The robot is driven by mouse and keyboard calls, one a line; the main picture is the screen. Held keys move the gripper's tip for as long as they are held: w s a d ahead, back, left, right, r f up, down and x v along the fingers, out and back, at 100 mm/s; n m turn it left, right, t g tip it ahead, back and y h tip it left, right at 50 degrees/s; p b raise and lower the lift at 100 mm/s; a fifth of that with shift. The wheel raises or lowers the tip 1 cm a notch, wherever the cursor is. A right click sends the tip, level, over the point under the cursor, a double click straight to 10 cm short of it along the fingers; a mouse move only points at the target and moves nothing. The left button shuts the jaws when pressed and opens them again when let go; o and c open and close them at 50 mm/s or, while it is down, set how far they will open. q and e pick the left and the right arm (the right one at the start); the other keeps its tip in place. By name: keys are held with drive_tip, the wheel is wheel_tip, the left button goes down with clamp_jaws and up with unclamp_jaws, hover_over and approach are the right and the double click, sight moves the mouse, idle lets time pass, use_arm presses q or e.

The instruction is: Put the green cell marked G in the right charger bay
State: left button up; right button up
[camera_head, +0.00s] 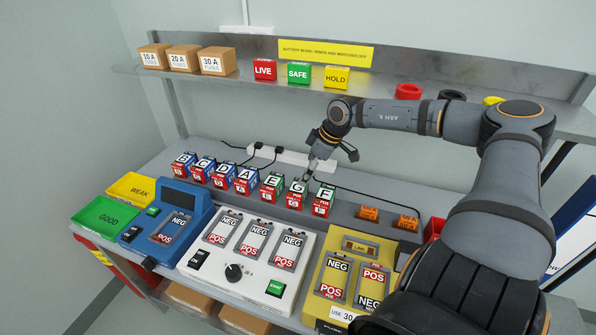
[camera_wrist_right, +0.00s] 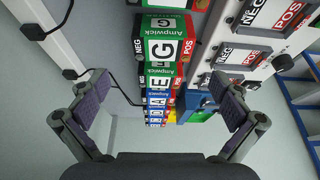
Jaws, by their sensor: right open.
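The green cell G (camera_head: 295,194) stands upright in the row at the back of the bench, between green cells E (camera_head: 270,187) and F (camera_head: 323,200). It has a red POS end low on its front. In the right wrist view, cell G (camera_wrist_right: 163,48) shows at the top centre, beyond the fingertips. My right gripper (camera_head: 326,156) is open and empty, above and behind the row near G; its spread fingers (camera_wrist_right: 163,95) also show in the wrist view. The white charger has three bays that look empty; its right bay (camera_head: 288,250) shows NEG at top and POS below. My left gripper is out of view.
Several blue cells (camera_head: 222,175) stand left of E. A blue tester (camera_head: 180,213) and green and yellow trays (camera_head: 112,217) are at left. A yellow two-bay unit (camera_head: 325,311) stands right of the white charger (camera_head: 213,272). A shelf (camera_head: 380,97) overhangs the back; a black cable runs behind the cells.

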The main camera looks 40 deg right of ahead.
sight(299, 187)
drive_tip(key=b+x, duration=0.3)
drive_tip(key=b, duration=0.1)
drive_tip(key=shift+f, duration=0.35)
drive_tip(key=shift+w+a, duration=0.1)
drive_tip(key=shift+w, duration=0.05)
drive_tip(key=shift+f, duration=0.3)
drive_tip(key=x, duration=0.1)
drive_tip(key=b+x, duration=0.1)
drive_tip(key=x, duration=0.2)
drive_tip(key=shift+s+a+f+b, duration=0.1)
drive_tip(key=shift+s+f+b, duration=0.05)
drive_tip(key=shift+s+b, duration=0.15)
drive_tip(key=shift+w+a+f, duration=0.1)
drive_tip(key=shift+w+f, duration=0.1)
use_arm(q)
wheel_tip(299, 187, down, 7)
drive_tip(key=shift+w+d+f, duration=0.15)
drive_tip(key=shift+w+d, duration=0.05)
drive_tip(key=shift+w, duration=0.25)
use_arm(e)
drive_tip(key=shift+r, duration=0.1)
drive_tip(key=shift+c, duration=0.4)
drive_tip(key=c, duration=1.5)
